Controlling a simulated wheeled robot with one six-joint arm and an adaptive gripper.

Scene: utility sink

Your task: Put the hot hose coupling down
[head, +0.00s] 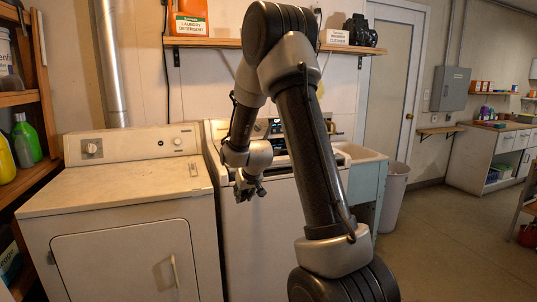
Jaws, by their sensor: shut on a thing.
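My gripper (250,190) hangs in front of the white washing machine, just right of the dryer's front corner, with its jaws angled down. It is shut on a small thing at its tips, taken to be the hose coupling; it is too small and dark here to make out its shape. The utility sink (358,153), a pale basin on a blue-green cabinet, stands to the right, partly hidden behind my arm. A brass-coloured tap (334,132) shows at its back.
The dryer (115,180) has a bare, flat top at left. The washing machine (262,240) stands beside it, partly behind my arm. A grey bin (394,195) stands right of the sink. A shelf (215,42) hangs above. Open floor lies at right.

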